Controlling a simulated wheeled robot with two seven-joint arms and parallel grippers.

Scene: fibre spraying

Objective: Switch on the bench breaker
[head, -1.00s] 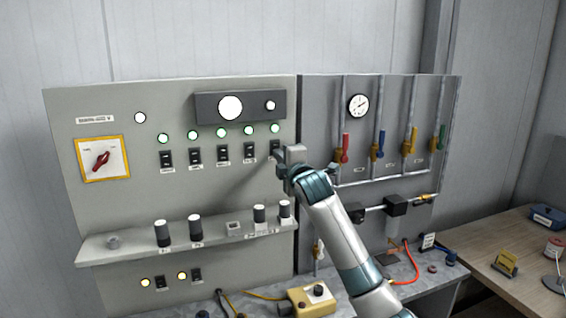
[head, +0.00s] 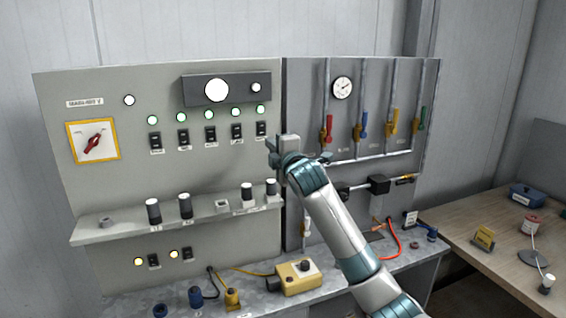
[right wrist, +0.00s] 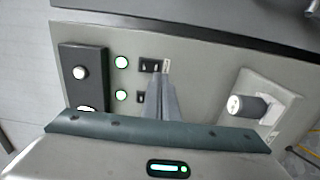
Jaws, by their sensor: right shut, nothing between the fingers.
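A row of black breaker switches runs across the grey panel (head: 60,180), each under a lit green-ringed lamp. The labels are too small to read, so I cannot tell by name which is the bench breaker. My right gripper (head: 270,145) is shut and empty, just below and right of the rightmost breaker (head: 261,129). The lamp (head: 261,110) above that breaker is lit. In the right wrist view the closed fingers (right wrist: 165,75) reach to the end breaker (right wrist: 150,65); whether they touch it is unclear. My left gripper is out of view.
A red rotary switch (head: 93,143) on a yellow-edged plate sits at left. A shelf (head: 125,228) with several knobs juts out below the breakers. Pipes with coloured valve handles (head: 362,128) stand to the right. A yellow control box (head: 290,279) lies on the bench below.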

